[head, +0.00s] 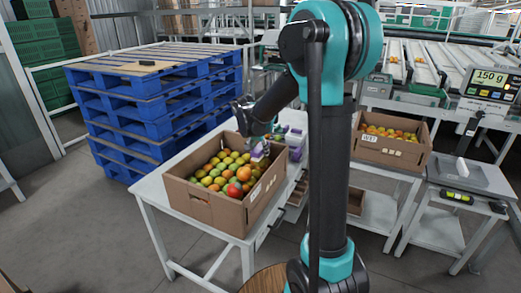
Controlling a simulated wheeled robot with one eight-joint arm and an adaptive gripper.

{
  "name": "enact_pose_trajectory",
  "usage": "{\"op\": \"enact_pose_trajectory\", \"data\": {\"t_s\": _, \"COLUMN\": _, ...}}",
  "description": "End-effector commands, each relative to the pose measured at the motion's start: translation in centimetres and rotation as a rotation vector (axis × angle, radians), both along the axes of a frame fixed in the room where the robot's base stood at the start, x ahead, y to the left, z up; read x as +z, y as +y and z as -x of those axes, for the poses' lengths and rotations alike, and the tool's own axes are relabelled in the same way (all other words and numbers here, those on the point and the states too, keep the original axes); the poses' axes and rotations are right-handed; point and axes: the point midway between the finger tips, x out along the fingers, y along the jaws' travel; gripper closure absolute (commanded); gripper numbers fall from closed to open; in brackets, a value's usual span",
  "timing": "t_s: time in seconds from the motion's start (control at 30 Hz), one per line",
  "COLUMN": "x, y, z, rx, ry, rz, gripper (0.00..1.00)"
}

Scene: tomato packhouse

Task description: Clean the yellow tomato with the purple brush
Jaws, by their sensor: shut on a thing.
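A cardboard box (222,207) on a white table holds many tomatoes in red, orange, green and yellow. Several yellowish ones lie near its back right, and I cannot tell which is the task's yellow tomato. My gripper (257,145) is at the box's back right corner, low over the tomatoes, small and partly hidden by its own wrist. A purple thing (258,151), apparently the purple brush, shows right under it, and my gripper is shut on it. I cannot tell whether its bristles touch a tomato.
Small white and purple packages (294,141) stand behind the box. Blue pallets (150,110) are stacked at the left. My arm hides the middle.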

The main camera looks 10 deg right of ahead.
Motion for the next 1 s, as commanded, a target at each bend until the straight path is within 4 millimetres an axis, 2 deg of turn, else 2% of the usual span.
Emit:
{"op": "enact_pose_trajectory", "data": {"t_s": 0.33, "x": -0.1, "y": -0.1, "z": -0.2, "rx": 0.0, "ry": 0.0, "rz": 0.0, "gripper": 1.0}}
{"op": "enact_pose_trajectory", "data": {"t_s": 1.0, "x": -0.1, "y": -1.3, "z": -1.8, "rx": 0.0, "ry": 0.0, "rz": 0.0, "gripper": 1.0}}
